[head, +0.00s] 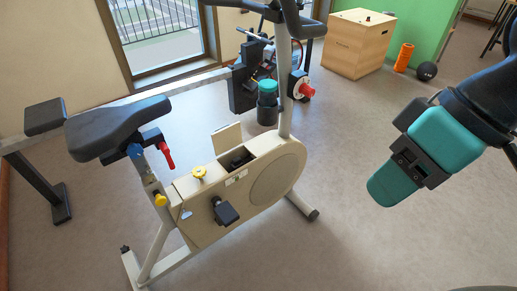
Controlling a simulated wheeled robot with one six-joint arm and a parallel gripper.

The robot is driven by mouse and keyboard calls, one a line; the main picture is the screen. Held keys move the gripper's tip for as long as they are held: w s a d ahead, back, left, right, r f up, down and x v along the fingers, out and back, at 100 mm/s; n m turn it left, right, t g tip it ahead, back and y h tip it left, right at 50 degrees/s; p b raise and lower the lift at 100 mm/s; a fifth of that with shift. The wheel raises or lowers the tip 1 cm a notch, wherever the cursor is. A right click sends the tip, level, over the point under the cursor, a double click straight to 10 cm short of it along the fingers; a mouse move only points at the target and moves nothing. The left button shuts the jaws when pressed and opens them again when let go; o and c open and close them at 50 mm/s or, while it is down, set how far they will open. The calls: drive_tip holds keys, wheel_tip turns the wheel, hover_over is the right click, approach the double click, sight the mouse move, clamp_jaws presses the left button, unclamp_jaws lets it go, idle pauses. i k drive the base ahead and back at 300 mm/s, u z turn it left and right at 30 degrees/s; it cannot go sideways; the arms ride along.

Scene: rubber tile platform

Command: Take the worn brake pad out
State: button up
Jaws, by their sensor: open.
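A cream exercise bike (215,212) stands at the centre of the head view. A small lid (226,139) stands up beside an open compartment (262,146) in the top of its housing. A dark part (239,158) sits inside the compartment; I cannot tell whether it is the worn brake pad. My gripper (390,190), teal and black, hangs at the right, well apart from the bike. It is open, though its fingertips are hard to make out, and nothing shows in it.
A wooden box (357,45), orange roller (403,57) and black ball (427,71) stand behind. Floor between bike and gripper is clear.

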sight(237, 162)
drive_tip(key=u, duration=0.15)
drive_tip(key=i, duration=0.75)
drive_tip(key=u, duration=0.85)
drive_tip(key=i, duration=0.35)
drive_tip(key=u, duration=0.3)
